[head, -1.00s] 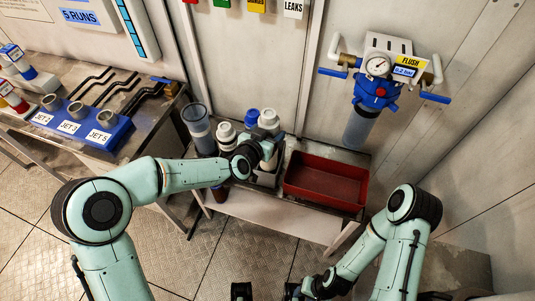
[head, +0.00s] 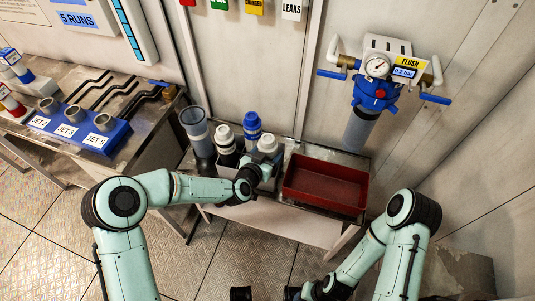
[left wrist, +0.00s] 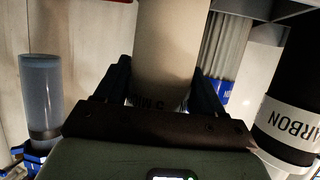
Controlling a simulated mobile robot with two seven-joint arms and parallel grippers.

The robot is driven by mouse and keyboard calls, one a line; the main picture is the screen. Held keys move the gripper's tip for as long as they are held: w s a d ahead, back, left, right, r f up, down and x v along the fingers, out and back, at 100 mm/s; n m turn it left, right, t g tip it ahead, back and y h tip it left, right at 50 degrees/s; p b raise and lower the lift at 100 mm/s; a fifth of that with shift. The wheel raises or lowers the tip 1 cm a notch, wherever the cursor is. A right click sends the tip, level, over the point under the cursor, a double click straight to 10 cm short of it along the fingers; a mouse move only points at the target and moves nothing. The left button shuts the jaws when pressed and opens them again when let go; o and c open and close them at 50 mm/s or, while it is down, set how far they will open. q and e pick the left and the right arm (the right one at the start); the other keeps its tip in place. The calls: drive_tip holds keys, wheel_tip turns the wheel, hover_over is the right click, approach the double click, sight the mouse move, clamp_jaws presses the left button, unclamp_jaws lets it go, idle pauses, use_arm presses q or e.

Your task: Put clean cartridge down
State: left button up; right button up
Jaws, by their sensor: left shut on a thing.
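My left gripper (head: 262,174) is shut on a white cartridge (head: 268,143), held upright at the right end of a grey holder (head: 231,170). In the left wrist view the pale cartridge body (left wrist: 172,50) is between the fingers (left wrist: 165,88), with partly hidden dark lettering. A black-bodied carbon cartridge (left wrist: 288,95) and a pleated cartridge with a blue label (left wrist: 226,50) stand behind it. Whether its lower end touches the holder is hidden. At the bottom edge of the head view, my right gripper (head: 266,294) is mostly cut off.
A red tray (head: 326,184) sits right of the holder on the bench. A clear housing (head: 197,133) stands at the left. A blue-capped cartridge (head: 252,127) is close behind the held one. The flush unit (head: 377,90) is on the wall.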

use_arm(q)
drive_tip(key=shift+f, duration=0.2)
drive_tip(key=o, duration=1.5)
drive_tip(key=shift+r, duration=0.1)
drive_tip(key=shift+c, duration=0.2)
